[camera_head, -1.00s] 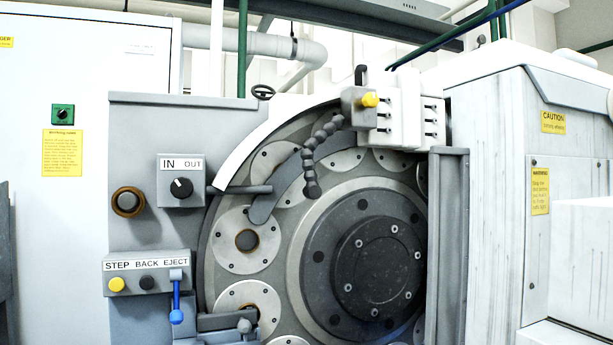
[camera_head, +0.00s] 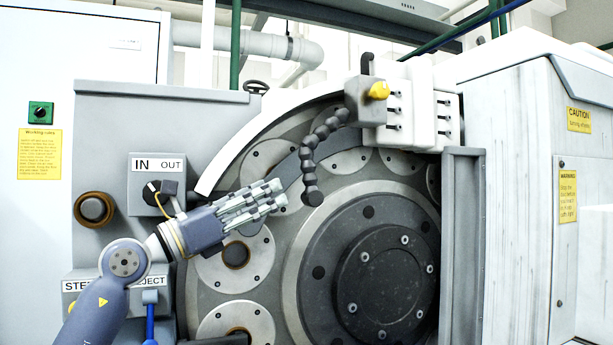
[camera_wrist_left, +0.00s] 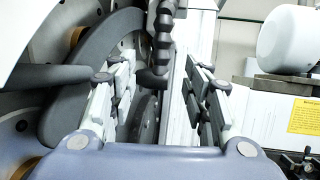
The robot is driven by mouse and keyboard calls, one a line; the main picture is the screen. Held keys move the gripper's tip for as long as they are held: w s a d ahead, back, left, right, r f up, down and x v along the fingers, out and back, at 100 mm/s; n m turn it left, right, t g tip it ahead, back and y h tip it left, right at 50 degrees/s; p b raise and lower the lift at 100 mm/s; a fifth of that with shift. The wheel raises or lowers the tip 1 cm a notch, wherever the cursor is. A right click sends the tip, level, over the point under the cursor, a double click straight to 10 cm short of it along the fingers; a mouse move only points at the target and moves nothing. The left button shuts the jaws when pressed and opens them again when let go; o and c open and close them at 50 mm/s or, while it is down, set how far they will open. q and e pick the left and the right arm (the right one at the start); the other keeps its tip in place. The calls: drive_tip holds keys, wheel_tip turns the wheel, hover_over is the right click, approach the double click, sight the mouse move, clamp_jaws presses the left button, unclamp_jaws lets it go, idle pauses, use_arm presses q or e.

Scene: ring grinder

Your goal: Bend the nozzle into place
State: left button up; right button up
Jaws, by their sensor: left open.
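The nozzle (camera_head: 309,166) is a dark segmented flexible hose. It hangs from the grey block with a yellow knob (camera_head: 378,90), curving down and left in front of the grinder's disc. It also shows in the left wrist view (camera_wrist_left: 163,40), at top centre, lying between the two fingers in the picture, beyond the tips. My left gripper (camera_head: 278,192) is open and empty. Its fingers point right, their tips just left of the nozzle's lower end, with a small gap in the head view. My right gripper is not in view.
A dark curved arm (camera_wrist_left: 90,75) runs close beside my left fingers. The large round disc (camera_head: 385,280) lies behind the nozzle. My left arm covers part of the panel with the IN/OUT switch box (camera_head: 157,180). A grey upright post (camera_head: 461,240) stands right of the disc.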

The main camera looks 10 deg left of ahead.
sight(303, 175)
use_arm(q)
drive_tip(key=p+x, duration=0.1)
drive_tip(key=x, duration=0.3)
drive_tip(key=p+x, duration=0.2)
drive_tip(key=x, duration=0.3)
drive_tip(key=shift+s+d+r+p, duration=0.1)
drive_tip(key=shift+r+p, duration=0.2)
drive_tip(key=shift+x, duration=0.8)
drive_tip(key=shift+f, duration=0.15)
clamp_jaws()
